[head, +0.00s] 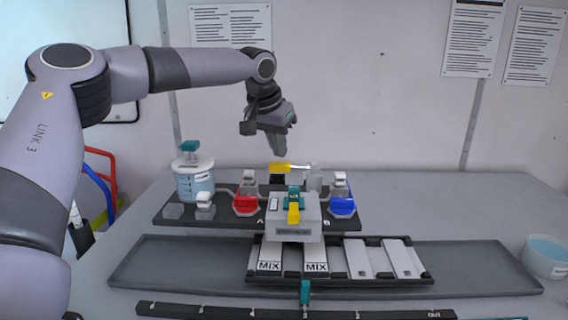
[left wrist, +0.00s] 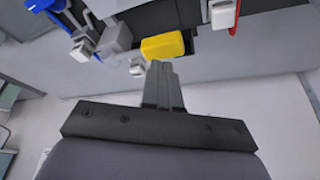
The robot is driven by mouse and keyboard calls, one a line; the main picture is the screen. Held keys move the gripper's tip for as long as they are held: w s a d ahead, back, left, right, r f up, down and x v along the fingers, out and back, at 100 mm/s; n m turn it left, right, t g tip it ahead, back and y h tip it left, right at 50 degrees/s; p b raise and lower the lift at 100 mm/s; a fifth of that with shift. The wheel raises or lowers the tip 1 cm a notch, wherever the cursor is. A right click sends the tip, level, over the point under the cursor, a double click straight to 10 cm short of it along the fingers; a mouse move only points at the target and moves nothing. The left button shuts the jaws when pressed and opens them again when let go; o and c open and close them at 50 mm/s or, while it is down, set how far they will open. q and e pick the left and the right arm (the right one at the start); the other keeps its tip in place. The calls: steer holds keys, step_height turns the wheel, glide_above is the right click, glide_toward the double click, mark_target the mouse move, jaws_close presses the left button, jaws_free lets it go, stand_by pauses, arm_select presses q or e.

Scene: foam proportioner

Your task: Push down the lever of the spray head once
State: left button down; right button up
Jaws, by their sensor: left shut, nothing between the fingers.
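The spray head's lever (head: 280,167) looks like a yellow block at the back middle of the dark board, with a pale nozzle-like part to its right. It also shows in the left wrist view as a yellow block (left wrist: 162,46) just beyond my fingertips. My left gripper (head: 281,151) is shut and empty, pointing down just above the yellow lever with a small gap showing in the head view. In the left wrist view its closed fingers (left wrist: 162,72) end close to the block; whether they touch it is unclear there. My right gripper is not in view.
A red-based flask (head: 246,203) and a blue-based flask (head: 342,204) stand beside the lever. A grey block with a teal and yellow valve (head: 293,213) is in front. A clear jar (head: 195,181) stands left, a bowl (head: 546,257) far right.

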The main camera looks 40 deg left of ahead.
mark_target(279, 163)
arm_select(q)
steer(key=shift+f, duration=0.1)
stand_by(0.4)
steer(key=shift+f+b, duration=0.5)
steer(key=shift+f, duration=1.45)
steer(key=shift+r+p, duration=0.95)
steer(key=shift+r, duration=3.15)
